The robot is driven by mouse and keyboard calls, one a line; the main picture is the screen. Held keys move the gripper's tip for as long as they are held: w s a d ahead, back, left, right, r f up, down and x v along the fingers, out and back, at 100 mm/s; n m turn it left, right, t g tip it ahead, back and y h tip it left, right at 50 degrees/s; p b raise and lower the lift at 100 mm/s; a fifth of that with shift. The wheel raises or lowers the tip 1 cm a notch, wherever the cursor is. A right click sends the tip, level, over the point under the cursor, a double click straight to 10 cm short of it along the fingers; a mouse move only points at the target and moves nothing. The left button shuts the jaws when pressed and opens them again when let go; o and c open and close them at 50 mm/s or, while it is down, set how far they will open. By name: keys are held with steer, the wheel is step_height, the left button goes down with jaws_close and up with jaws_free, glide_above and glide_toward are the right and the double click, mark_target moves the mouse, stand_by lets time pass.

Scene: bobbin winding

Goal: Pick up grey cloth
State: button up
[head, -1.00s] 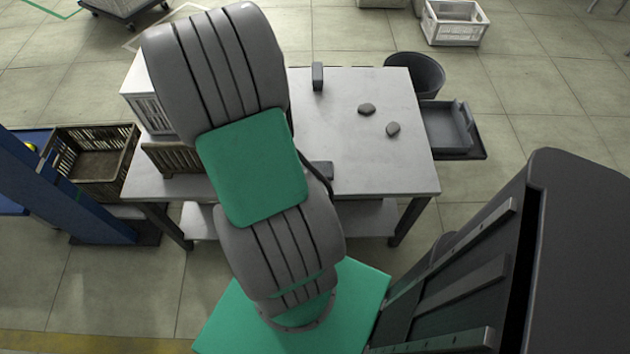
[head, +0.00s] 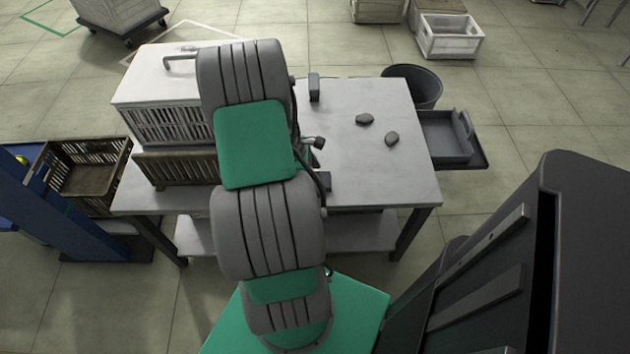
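Two small dark grey lumps lie on the right half of the grey table (head: 350,160): one farther back (head: 364,119) and one nearer, to its right (head: 392,138). Either may be crumpled grey cloth, but at this size I cannot tell cloth from another material. They lie apart from each other, and nothing touches them. My arm stretches over the table's left-centre and hides the surface beneath it. I cannot make out my gripper's fingers.
A dark upright block (head: 314,88) stands at the table's back edge. A white slatted crate (head: 170,126) and a brown slatted crate (head: 178,170) stand at the left. A dark bin (head: 418,86) and a grey tray (head: 443,137) are beyond the right edge. The table's right part is mostly clear.

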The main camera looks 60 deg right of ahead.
steer(key=shift+f, duration=0.2)
steer(key=shift+c, duration=0.4)
steer(key=c, duration=1.4)
